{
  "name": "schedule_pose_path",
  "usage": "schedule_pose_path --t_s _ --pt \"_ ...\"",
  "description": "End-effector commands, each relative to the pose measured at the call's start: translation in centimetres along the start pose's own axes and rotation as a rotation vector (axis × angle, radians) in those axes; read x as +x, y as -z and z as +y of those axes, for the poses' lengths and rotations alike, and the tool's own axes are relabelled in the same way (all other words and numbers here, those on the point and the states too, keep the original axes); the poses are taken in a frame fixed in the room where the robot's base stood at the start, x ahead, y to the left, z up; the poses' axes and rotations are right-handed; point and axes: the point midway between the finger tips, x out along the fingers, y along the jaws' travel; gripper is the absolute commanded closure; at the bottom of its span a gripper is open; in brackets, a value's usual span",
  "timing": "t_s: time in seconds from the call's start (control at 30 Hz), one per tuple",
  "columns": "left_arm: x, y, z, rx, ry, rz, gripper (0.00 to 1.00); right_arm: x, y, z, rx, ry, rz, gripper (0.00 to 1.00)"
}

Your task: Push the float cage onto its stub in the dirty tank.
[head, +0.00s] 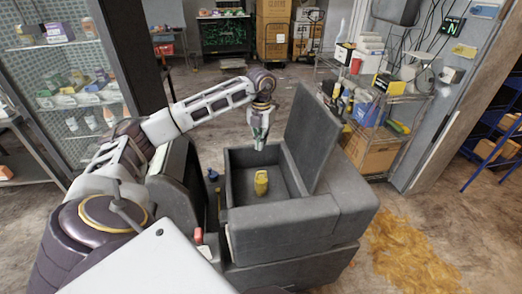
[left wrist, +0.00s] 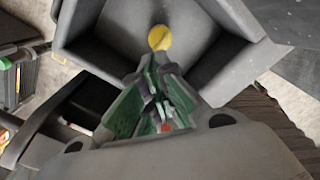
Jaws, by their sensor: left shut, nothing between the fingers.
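The yellow float cage (head: 261,183) stands upright inside the open grey tank (head: 280,238), near its front. Its top shows as a yellow disc (left wrist: 159,38) in the left wrist view. The stub is hidden, so I cannot tell how the cage sits on it. My left gripper (head: 259,144) points down over the tank's back part, above and apart from the cage. Its green-padded fingers (left wrist: 150,76) are shut with nothing between them. My right gripper is in neither view.
The tank's grey lid (head: 313,135) stands raised on the right. A dark machine body (head: 178,195) is close on the tank's left. A loaded shelf cart (head: 372,120) stands behind right. An orange-brown spill (head: 408,255) covers floor at the right. The tank's opening is otherwise clear.

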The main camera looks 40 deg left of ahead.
Motion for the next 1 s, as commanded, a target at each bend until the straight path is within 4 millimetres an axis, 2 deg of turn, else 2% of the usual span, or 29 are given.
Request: schedule_pose_path --t_s 0.1,0.27,1.0 --pt "-1.1 -0.1 0.0 0.0 0.001 -0.002 1.0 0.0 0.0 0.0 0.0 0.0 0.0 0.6" --pt "-1.7 0.0 0.0 0.0 0.0 0.0 1.0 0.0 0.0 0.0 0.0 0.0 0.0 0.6" --pt "-1.7 0.0 0.0 0.0 0.0 0.0 1.0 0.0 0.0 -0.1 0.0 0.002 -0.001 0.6"
